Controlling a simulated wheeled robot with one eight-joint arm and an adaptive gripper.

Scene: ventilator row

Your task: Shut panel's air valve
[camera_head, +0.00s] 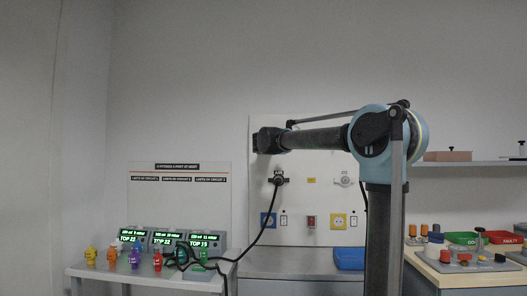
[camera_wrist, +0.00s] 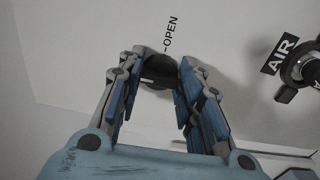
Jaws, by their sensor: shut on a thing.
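The white wall panel (camera_head: 330,205) stands behind the bench, and my arm reaches across to its upper left. My gripper (camera_head: 258,141) is at the panel there and hides the valve in the head view. In the wrist view my gripper (camera_wrist: 162,62) has its blue fingers on both sides of a dark valve handle (camera_wrist: 159,69) and is shut on it. The word OPEN (camera_wrist: 171,33) is printed just beyond the handle. The AIR label (camera_wrist: 279,57) is to the right. The handle's exact angle is hard to tell.
A black hose runs from the air outlet (camera_head: 278,180) down to three ventilators with green screens (camera_head: 172,240) on the left bench. Coloured bottles (camera_head: 112,256) stand in front of them. A blue tray (camera_head: 348,258) lies below the panel. A cluttered table (camera_head: 470,262) is at right.

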